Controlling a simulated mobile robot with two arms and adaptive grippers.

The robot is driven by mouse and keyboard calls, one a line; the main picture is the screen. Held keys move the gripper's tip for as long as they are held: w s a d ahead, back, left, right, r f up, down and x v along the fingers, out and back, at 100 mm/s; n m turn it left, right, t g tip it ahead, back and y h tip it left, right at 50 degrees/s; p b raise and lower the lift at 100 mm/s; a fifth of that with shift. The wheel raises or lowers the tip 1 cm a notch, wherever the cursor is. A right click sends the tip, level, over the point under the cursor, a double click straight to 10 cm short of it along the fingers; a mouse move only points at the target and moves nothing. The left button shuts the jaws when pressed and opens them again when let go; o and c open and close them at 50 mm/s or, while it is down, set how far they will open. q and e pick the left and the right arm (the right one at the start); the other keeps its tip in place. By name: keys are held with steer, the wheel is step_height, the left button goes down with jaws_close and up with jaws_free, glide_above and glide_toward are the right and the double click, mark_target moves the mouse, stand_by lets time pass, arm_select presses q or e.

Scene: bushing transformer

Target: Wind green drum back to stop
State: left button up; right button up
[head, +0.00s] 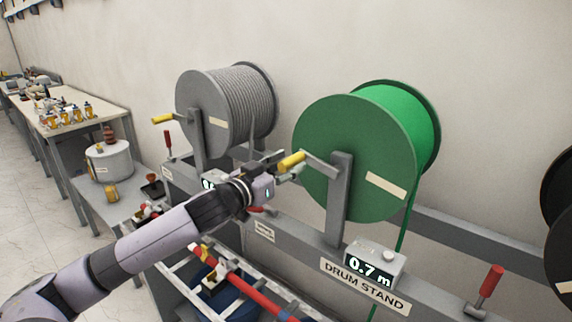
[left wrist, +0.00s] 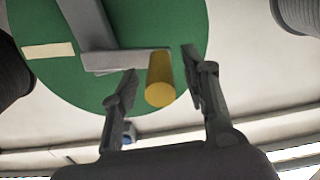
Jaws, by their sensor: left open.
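The green drum (head: 350,150) stands on the drum stand (head: 290,255), with a green line hanging from its right side. Its crank has a grey arm and a yellow handle (head: 291,161) at the drum's left. A counter box (head: 375,262) below reads 0.7 m. My left gripper (head: 285,172) is at the yellow handle. In the left wrist view the yellow handle (left wrist: 160,80) lies between the two open fingers (left wrist: 158,92), with gaps on both sides, in front of the green drum (left wrist: 60,75). My right gripper is not in view.
A grey drum (head: 225,105) with its own yellow handle (head: 162,119) stands to the left. A black drum (head: 560,215) is at the right edge. A red-handled lever (head: 490,281) stands at the stand's front right. A workbench (head: 80,105) is at the far left.

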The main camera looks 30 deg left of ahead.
arm_select(q)
jaws_close()
stand_by(0.5)
stand_by(0.3)
